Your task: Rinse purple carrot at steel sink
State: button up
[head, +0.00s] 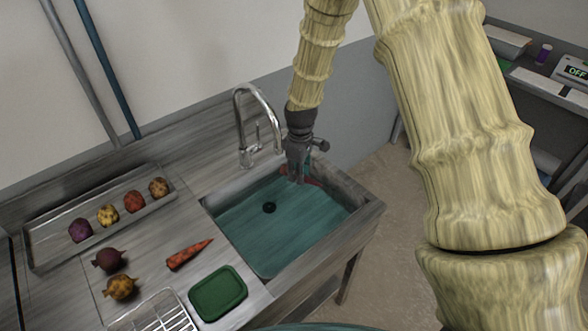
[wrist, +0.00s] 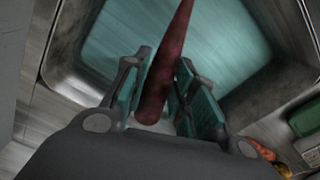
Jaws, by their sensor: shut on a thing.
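My gripper (head: 294,172) is over the right back part of the steel sink (head: 211,213), near the faucet (head: 243,126). In the wrist view my gripper (wrist: 160,90) is shut on the purple carrot (wrist: 165,75), a dark red-purple root held between teal finger pads. The carrot's thick end is nearest the camera and its thin end points away over the basin. In the head view only a small reddish part of the carrot shows beside the fingers. The basin has a teal bottom with a dark drain (head: 269,207). No water stream can be made out.
A wire rack (head: 160,318) is at the front.

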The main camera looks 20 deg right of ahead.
jog(key=shift+w+a+f, duration=0.25)
jog(key=shift+a+f, duration=0.15)
jog(key=shift+f, duration=0.15)
jog(key=shift+a+f+b, duration=0.1)
jog(key=shift+f+b, duration=0.25)
jog(key=shift+b, duration=0.1)
jog(key=shift+f+b, duration=4.75)
jog(key=shift+f, duration=2.6)
jog(key=shift+r, duration=0.1)
jog(key=shift+r+p, duration=5)
jog(key=shift+r, duration=2.6)
